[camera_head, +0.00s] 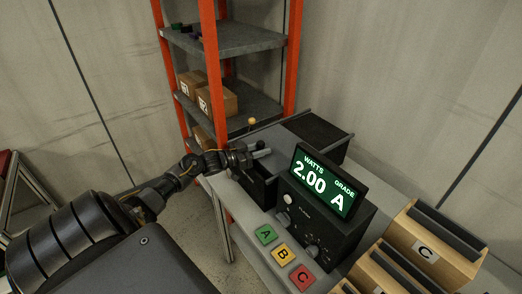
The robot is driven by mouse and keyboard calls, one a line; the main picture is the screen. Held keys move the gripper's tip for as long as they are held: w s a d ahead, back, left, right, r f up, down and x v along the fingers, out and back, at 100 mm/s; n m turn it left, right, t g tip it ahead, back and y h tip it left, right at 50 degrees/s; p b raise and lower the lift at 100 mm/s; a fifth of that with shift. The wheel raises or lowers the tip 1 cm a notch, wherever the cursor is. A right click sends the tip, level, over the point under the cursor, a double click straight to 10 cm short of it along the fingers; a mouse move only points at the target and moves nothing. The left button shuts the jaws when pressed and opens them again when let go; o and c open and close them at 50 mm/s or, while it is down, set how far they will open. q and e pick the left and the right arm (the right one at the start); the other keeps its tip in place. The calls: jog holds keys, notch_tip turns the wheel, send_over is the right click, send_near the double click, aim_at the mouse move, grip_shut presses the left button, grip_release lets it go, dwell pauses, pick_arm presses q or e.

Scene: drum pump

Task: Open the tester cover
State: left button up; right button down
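The tester (322,222) is a dark box on the bench, with a lit screen (325,182) reading WATTS 2.00, GRADE A. Behind and left of it is a dark chamber with a flat grey cover (284,141) at its top. My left arm reaches in from the left, and my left gripper (262,149) is at the left side of the cover. Its fingertips are small here, and I cannot tell whether they touch the cover or hold any part of it. A small yellow ball (252,121) shows just behind the gripper. My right gripper is out of view.
Green A (265,235), yellow B (283,254) and red C (302,277) pads lie along the bench's front edge. Wooden bins (432,247), one labelled C, stand at the right. An orange-framed shelf (240,38) with cardboard boxes (216,98) stands behind my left gripper.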

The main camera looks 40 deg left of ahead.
pick_arm(q)
jog(key=shift+s+f, duration=0.15)
jog(key=shift+s, duration=0.05)
jog(key=b+v, duration=0.2)
jog(key=v, duration=0.8)
jog(key=shift+s+a, duration=0.15)
jog(key=shift+s, duration=0.05)
